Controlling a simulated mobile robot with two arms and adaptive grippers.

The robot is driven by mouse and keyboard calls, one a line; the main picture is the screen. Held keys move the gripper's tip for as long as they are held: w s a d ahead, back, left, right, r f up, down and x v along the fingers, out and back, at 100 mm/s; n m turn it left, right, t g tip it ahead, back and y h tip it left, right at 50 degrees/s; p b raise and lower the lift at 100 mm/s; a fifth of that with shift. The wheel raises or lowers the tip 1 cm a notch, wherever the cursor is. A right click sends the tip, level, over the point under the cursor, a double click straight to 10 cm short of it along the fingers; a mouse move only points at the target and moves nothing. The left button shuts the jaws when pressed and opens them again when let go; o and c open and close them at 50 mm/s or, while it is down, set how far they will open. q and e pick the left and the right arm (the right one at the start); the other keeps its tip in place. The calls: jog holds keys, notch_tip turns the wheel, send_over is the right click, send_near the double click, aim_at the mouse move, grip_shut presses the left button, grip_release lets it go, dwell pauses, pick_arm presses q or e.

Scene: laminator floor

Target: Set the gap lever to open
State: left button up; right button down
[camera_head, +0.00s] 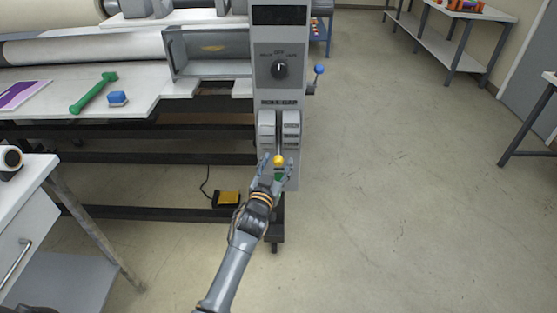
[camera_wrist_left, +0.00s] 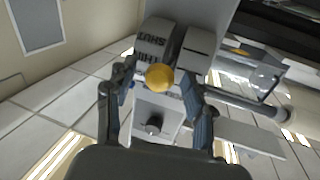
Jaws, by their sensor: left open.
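The gap lever's yellow ball knob (camera_head: 278,160) is low in front of the grey machine column, below two rounded grey housings (camera_head: 291,128) with a slot between them. In the left wrist view the yellow knob (camera_wrist_left: 159,77) sits in front of the housings; one housing (camera_wrist_left: 152,45) carries the words SHUT and THIN. My left gripper (camera_head: 277,164) is open, its fingers on either side of the knob. In the wrist view there is space between the knob and each finger of the gripper (camera_wrist_left: 149,88). The lever's shaft is mostly hidden. My right gripper is out of view.
A dark rotary selector (camera_head: 280,69) is higher on the column, with a blue-knobbed lever (camera_head: 319,70) at its right side. A green tool (camera_head: 93,93) and a blue block (camera_head: 117,98) lie on the machine's table. A yellow pedal (camera_head: 228,198) is on the floor. Floor to the right is clear.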

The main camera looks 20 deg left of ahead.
pick_arm(q)
jog(key=shift+w, duration=0.75)
jog(key=shift+c, duration=0.4)
grip_shut()
jog(key=shift+r, duration=0.1)
